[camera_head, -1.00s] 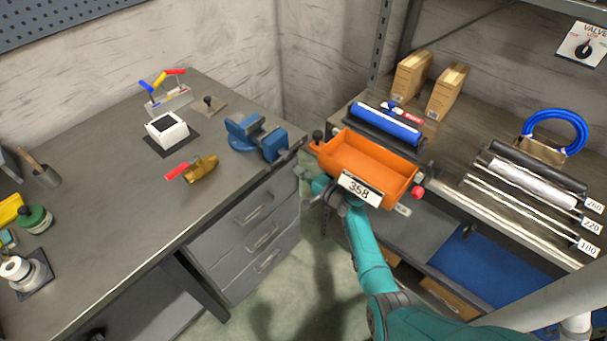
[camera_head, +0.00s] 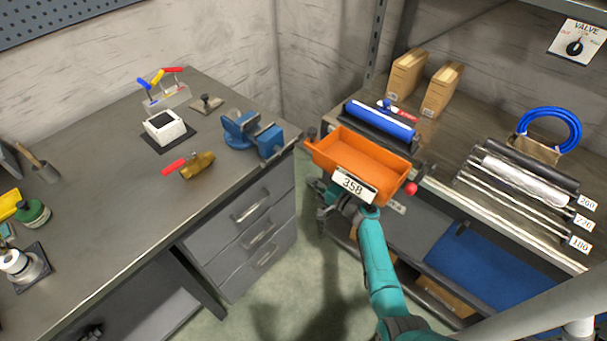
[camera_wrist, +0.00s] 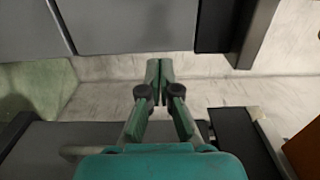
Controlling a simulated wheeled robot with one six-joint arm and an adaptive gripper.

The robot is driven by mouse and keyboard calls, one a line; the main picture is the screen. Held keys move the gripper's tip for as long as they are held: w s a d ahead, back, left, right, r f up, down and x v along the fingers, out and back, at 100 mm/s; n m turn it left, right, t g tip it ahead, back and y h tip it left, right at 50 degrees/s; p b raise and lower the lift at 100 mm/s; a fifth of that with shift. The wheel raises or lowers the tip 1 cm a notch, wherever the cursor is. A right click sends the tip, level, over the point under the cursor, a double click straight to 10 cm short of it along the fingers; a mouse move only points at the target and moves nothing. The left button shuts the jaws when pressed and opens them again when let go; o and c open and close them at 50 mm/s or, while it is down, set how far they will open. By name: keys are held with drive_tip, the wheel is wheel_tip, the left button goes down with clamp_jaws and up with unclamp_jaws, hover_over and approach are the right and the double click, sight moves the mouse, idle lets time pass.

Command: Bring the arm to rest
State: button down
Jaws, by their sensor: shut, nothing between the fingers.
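My arm is teal and reaches up from the bottom of the head view to just below the orange bin (camera_head: 362,160). My gripper shows at the arm's far end in the head view, partly hidden and small, just below and left of the bin's 358 label. In the wrist view my gripper (camera_wrist: 159,70) is shut, its two green fingertips together with nothing between them. Grey drawer-like panels lie beyond the fingertips in the wrist view. I cannot tell the exact gap between the arm and the bin.
The left bench (camera_head: 110,215) carries a blue vise (camera_head: 252,135), a brass valve with a red handle (camera_head: 197,166) and a white box (camera_head: 164,128). The right bench holds a blue roller (camera_head: 380,120), cartons (camera_head: 407,73) and labelled rods. Open floor (camera_head: 310,275) lies between the benches.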

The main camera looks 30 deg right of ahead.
drive_tip(key=v, duration=0.6)
drive_tip(key=s+a+f+n+g+h, duration=0.1)
drive_tip(key=s+a+f+n+g, duration=0.15)
drive_tip(key=s+a+f, duration=0.5)
drive_tip(key=s+a+f+n+g+h, duration=0.1)
drive_tip(key=s+a+f+g+h, duration=0.2)
drive_tip(key=s+a, duration=0.7)
drive_tip(key=s+a+r+n, duration=0.2)
drive_tip(key=s, duration=1.1)
drive_tip(key=s+a+r+n+t, duration=0.1)
drive_tip(key=s+r+n, duration=0.3)
drive_tip(key=r, duration=0.9)
drive_tip(key=s+a+r+n+t, duration=0.2)
drive_tip(key=s+r+n, duration=0.3)
drive_tip(key=s+r, duration=0.5)
wheel_tip(320, 180, up, 4)
drive_tip(key=shift+s+f+h, duration=0.1)
drive_tip(key=shift+s+h, duration=0.2)
drive_tip(key=shift+s, duration=0.1)
drive_tip(key=shift+n, duration=0.25)
